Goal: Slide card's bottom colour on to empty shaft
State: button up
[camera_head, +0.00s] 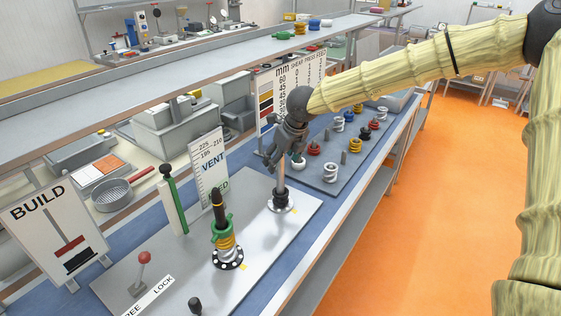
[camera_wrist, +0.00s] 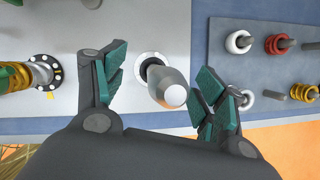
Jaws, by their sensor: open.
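The BUILD card (camera_head: 54,230) stands at the left of the head view. Its drawing has a red band above a black band at the bottom.
A second shaft (camera_head: 217,205) carries a green collar and a yellow coil. A green-and-white post (camera_head: 173,200), a VENT sign (camera_head: 209,170) and a red-knobbed lever (camera_head: 143,265) stand nearby. White, red and yellow spools (camera_wrist: 278,44) are right of my gripper in the wrist view.

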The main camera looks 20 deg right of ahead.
jog(key=v, duration=1)
jog(key=shift+r, duration=0.2)
